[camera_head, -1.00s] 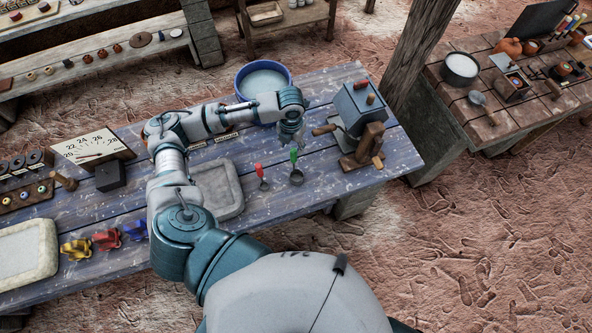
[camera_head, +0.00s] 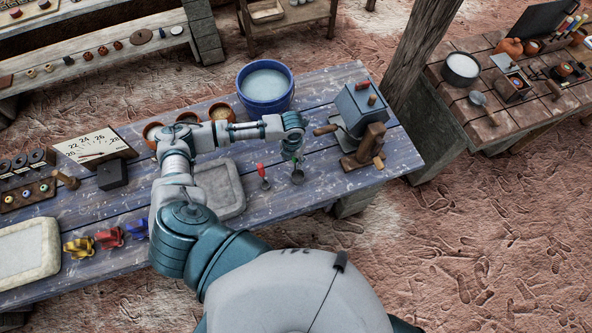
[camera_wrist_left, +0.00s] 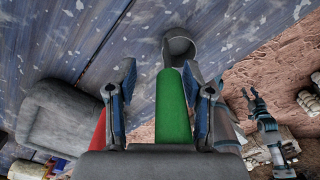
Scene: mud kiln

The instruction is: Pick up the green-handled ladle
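The green-handled ladle (camera_head: 298,176) is near the front edge of the blue plank table, its bowl toward me in the head view. My left gripper (camera_head: 295,154) is over its handle. In the left wrist view, the green handle (camera_wrist_left: 173,106) lies between the two spread fingers of the left gripper (camera_wrist_left: 160,82), with a gap showing on both sides. The ladle's grey bowl (camera_wrist_left: 180,46) is beyond the fingertips. My right gripper (camera_wrist_left: 253,98) shows small at the right of the wrist view, its fingers apart. It is not in the head view.
A red-handled ladle (camera_head: 262,173) lies just left of the green one. A grey tray (camera_head: 222,184) is farther left. A blue bucket (camera_head: 265,100) stands behind my forearm. A grey box device with wooden handles (camera_head: 357,112) stands to the right.

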